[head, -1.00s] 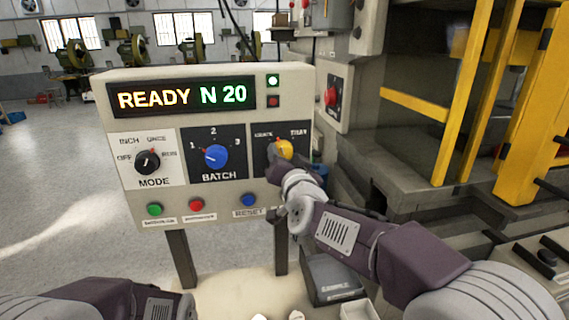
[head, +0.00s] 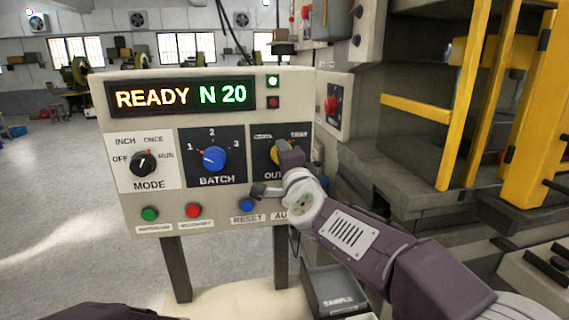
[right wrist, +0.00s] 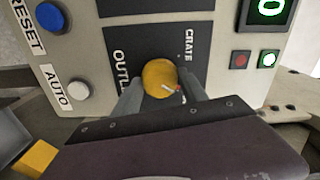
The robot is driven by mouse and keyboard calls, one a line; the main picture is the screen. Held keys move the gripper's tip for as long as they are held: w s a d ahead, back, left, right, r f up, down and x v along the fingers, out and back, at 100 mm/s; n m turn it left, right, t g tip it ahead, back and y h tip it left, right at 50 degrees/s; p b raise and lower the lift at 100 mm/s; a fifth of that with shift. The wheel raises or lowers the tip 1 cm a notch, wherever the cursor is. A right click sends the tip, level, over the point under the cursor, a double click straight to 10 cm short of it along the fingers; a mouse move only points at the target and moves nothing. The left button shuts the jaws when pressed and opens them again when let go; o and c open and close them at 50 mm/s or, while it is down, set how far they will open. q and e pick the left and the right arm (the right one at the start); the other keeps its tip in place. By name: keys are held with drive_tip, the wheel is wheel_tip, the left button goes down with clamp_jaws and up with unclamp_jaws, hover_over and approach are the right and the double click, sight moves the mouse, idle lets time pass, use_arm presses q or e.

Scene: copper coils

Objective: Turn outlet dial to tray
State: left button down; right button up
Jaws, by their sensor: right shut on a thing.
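The yellow outlet dial (head: 276,153) is on the right black plate of the control panel (head: 120,222), mostly behind my right gripper (head: 287,156). In the right wrist view, the dial (right wrist: 157,76) sits between the two grey fingers of the gripper (right wrist: 161,92), which is shut on it. The dial's white and red mark is at its lower right in that view, turned away from the CRATE label (right wrist: 188,45). The TRAY label (head: 299,135) shows above the gripper in the head view. My left gripper is not in view.
The panel also has a black mode dial (head: 143,163), a blue batch dial (head: 214,158) and several buttons along its lower edge. The display (head: 182,96) reads READY N 20. The press with yellow bars (head: 462,100) stands close at the right.

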drive_tip(key=shift+m, duration=0.8)
drive_tip(key=shift+m+b, duration=0.3)
drive_tip(key=o, duration=1.4)
drive_tip(key=shift+c, duration=0.2)
drive_tip(key=s+d, duration=0.1)
drive_tip(key=s, duration=0.8)
drive_tip(key=shift+d, duration=0.4)
